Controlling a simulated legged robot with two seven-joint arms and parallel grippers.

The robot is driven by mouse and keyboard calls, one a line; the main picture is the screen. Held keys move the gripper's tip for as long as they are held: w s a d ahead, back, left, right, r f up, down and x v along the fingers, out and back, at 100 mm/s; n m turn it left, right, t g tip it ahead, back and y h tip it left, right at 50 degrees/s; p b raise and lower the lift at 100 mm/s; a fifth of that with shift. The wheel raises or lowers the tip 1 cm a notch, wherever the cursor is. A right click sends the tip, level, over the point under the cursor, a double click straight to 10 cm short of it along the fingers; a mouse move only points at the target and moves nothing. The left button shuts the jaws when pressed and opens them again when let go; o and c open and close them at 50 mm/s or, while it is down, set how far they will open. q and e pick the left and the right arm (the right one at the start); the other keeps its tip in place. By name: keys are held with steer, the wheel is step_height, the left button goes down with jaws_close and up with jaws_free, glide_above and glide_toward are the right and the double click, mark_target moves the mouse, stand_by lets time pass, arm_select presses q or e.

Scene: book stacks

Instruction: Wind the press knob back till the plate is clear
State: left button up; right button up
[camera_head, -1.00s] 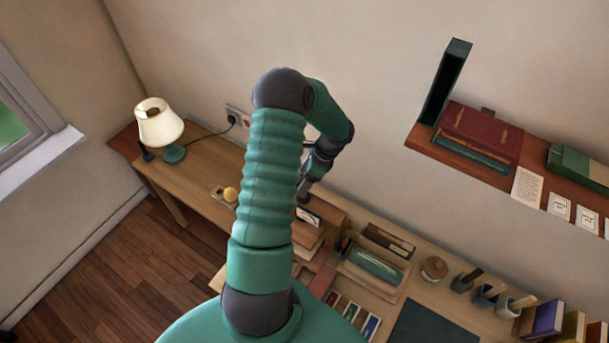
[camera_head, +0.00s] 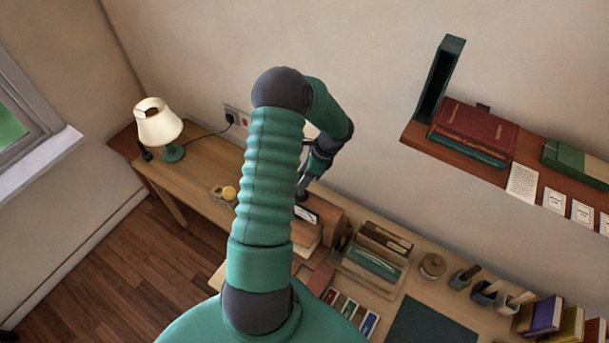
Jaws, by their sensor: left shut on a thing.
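My left gripper (camera_head: 301,192) reaches down over the wooden press (camera_head: 327,222) on the desk, behind my own green arm. It is shut at the top of the press, where the knob would be; the knob itself is too small and covered to make out. The press shows as a wooden block with a small white label on its front. My arm hides its left part and most of the plate, so I cannot tell how high the plate stands. My right gripper is not in view.
A lamp (camera_head: 158,126) stands at the desk's left end. A tray (camera_head: 374,262), a round pot (camera_head: 432,265), several tool cups and books stand right of the press. A dark mat (camera_head: 430,325) lies in front. A wall shelf (camera_head: 460,162) juts out at upper right.

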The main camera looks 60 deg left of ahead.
arm_select(q)
steer(key=shift+s+a, duration=0.1)
steer(key=shift+s, duration=0.05)
stand_by(0.6)
steer(key=o, duration=1.1)
steer(key=shift+c, duration=0.2)
steer(key=shift+o, duration=1.5)
steer(key=shift+a+f, duration=0.1)
steer(key=shift+a, duration=0.05)
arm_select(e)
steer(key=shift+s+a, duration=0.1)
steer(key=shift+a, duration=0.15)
